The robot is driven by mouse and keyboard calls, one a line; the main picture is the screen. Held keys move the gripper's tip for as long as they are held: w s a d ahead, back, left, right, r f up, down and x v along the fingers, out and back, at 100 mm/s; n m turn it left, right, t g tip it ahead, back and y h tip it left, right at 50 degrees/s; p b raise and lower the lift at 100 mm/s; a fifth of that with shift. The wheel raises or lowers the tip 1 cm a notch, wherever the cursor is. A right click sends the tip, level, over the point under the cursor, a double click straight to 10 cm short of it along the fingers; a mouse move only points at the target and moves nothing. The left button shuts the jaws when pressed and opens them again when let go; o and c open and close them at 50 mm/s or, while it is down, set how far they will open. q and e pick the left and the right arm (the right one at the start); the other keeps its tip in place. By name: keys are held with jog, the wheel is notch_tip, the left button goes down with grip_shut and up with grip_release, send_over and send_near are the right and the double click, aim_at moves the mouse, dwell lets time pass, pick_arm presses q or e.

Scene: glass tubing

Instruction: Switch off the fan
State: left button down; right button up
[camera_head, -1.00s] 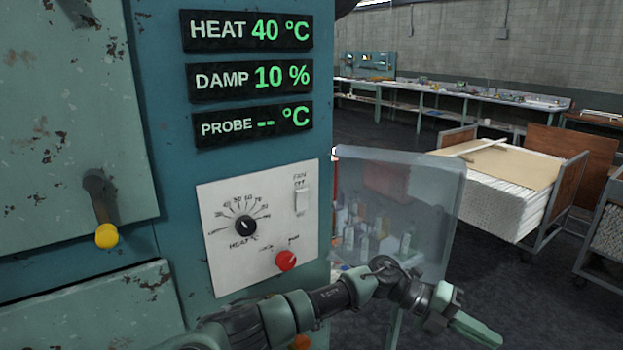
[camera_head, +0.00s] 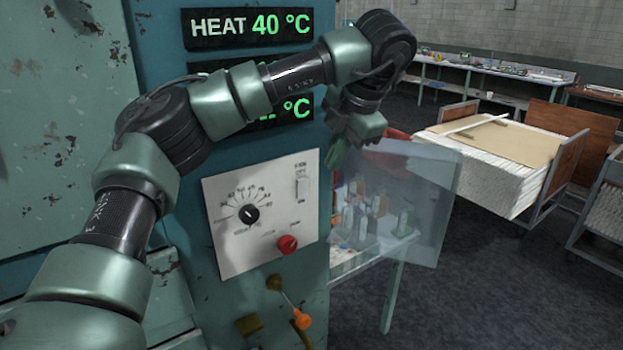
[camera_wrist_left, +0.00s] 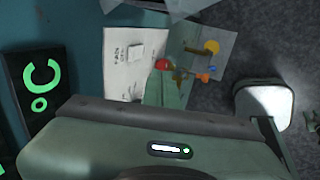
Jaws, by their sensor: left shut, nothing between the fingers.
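The fan switch (camera_head: 302,187) is a small white rocker at the upper right of the white control panel (camera_head: 228,250). It also shows in the left wrist view (camera_wrist_left: 134,50), beside the word FAN. Its lettering is small, and I cannot tell which way the rocker is tipped. My left gripper (camera_head: 338,157) is shut and empty, pointing down in front of the cabinet's right edge. It is up and to the right of the switch and looks apart from it. In the wrist view its green body fills the bottom. My right gripper is not in view.
A heat dial (camera_head: 249,214) and a red knob (camera_head: 287,244) share the panel. An orange-tipped lever (camera_head: 301,319) is below. A clear shield (camera_head: 425,205) stands to the right, near my gripper. My left arm covers part of the displays. A loaded cart (camera_head: 480,175) stands farther right.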

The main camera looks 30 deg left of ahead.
aim_at(305, 190)
pick_arm(q)
jog(key=w+a+f+p, duration=0.1)
jog(key=a+f, duration=0.1)
jog(key=w+a+f+p, duration=0.1)
jog(key=a+f+p, duration=0.1)
jog(key=a+f, duration=0.1)
jog(key=w+a+f+p, duration=0.1)
jog(key=a+f+p, duration=0.1)
jog(key=f, duration=0.1)
jog(key=shift+a+f, duration=0.25)
dwell(0.4)
jog(key=shift+w+a, duration=0.15)
jog(key=shift+a, duration=0.15)
jog(key=shift+r, duration=0.2)
